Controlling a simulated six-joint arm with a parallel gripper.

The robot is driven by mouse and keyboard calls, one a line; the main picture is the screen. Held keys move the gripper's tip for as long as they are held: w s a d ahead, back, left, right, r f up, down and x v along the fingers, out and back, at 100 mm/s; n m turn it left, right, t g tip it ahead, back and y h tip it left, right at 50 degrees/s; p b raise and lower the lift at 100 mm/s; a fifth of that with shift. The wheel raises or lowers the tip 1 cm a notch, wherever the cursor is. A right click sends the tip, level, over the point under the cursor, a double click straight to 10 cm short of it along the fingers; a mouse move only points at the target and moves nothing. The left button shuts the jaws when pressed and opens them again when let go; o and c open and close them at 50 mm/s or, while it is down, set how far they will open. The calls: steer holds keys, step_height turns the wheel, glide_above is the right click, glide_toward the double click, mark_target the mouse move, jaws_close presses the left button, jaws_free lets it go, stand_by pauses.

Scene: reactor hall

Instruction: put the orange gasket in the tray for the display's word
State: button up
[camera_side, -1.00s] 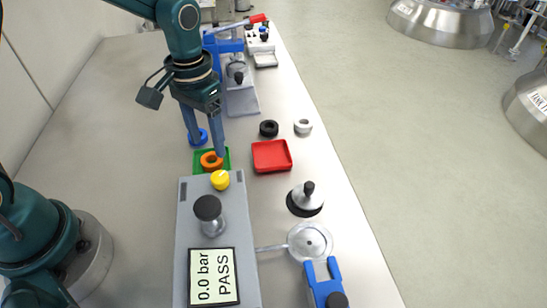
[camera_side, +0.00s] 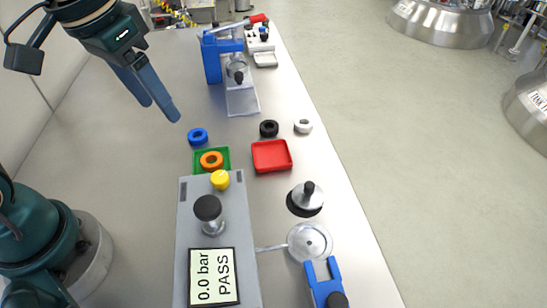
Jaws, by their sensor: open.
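The orange gasket (camera_side: 211,160) lies in the green tray (camera_side: 197,168), behind the grey tester box. The red tray (camera_side: 272,156) to its right is empty. The display (camera_side: 214,277) on the grey box reads "0.0 bar PASS". My gripper (camera_side: 161,111) is open and empty, raised above the bench to the upper left of the green tray, apart from the gasket.
A blue ring (camera_side: 197,136) lies just behind the green tray. A black ring (camera_side: 269,128) and a white ring (camera_side: 303,126) lie behind the red tray. The grey box (camera_side: 188,228) has a yellow button (camera_side: 220,180) and a black knob (camera_side: 208,208). A blue press (camera_side: 212,62) stands farther back. The left bench is clear.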

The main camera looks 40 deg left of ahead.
steer(key=s+f+t, duration=0.1)
steer(key=s+t, duration=0.1)
steer(key=s, duration=0.4)
steer(key=shift+a+f+t, duration=0.2)
steer(key=shift+f+t, duration=0.05)
steer(key=shift+t, duration=0.05)
steer(key=shift+s, duration=0.1)
stand_by(0.8)
